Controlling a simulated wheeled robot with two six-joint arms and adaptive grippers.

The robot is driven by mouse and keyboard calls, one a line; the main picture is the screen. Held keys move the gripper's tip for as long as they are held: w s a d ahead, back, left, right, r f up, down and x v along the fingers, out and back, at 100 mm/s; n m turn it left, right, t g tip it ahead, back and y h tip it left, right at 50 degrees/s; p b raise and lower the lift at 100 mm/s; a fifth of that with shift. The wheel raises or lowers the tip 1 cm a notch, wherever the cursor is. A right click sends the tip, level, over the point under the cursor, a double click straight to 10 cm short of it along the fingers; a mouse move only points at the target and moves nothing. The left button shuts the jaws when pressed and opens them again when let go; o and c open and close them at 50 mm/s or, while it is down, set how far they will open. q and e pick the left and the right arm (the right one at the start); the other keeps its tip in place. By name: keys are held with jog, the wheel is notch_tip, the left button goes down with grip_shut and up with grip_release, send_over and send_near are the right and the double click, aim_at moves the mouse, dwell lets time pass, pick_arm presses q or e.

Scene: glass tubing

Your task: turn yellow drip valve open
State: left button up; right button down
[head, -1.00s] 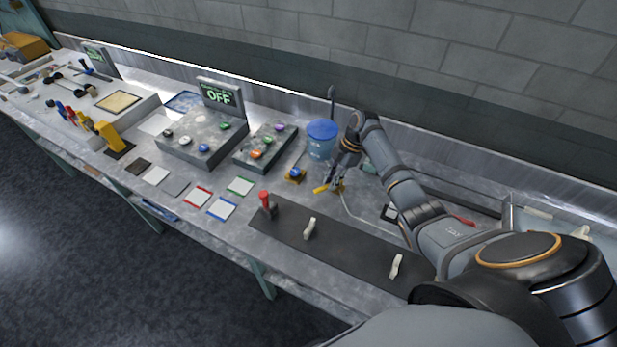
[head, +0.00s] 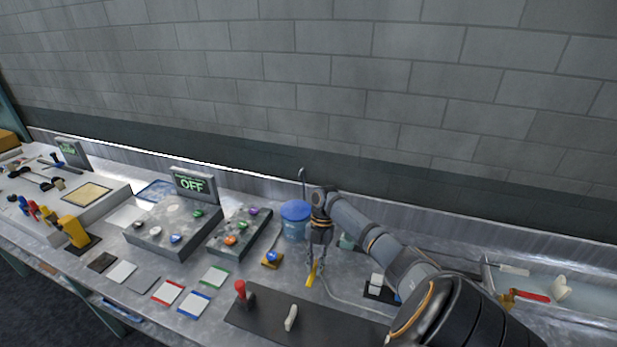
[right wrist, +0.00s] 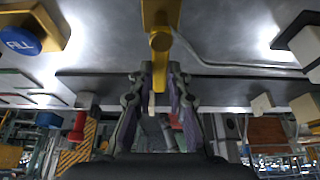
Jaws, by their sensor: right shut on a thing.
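The yellow drip valve (head: 311,275) is on the bench in front of the blue-lidded container, its yellow lever pointing toward the bench's front edge in the head view. My right gripper (head: 314,257) reaches down over it, fingers at the lever. In the right wrist view, the yellow valve (right wrist: 160,42) is at top centre and its lever runs down between the fingers of my right gripper (right wrist: 154,98), which is shut on it. The fingers partly hide the valve in the head view. My left gripper is not in view.
A blue button on a yellow block (head: 271,257) stands just left of the valve. The blue-lidded container (head: 295,220) is close behind. A dark panel (head: 262,317) with a red-topped lever (head: 240,289) lies in front. A metal-edged tray (head: 560,290) is at right.

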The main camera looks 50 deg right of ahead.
dwell(0.4)
jog(key=c, duration=1.3)
grip_release()
jog(key=v, duration=1.2)
jog(key=shift+f, duration=0.1)
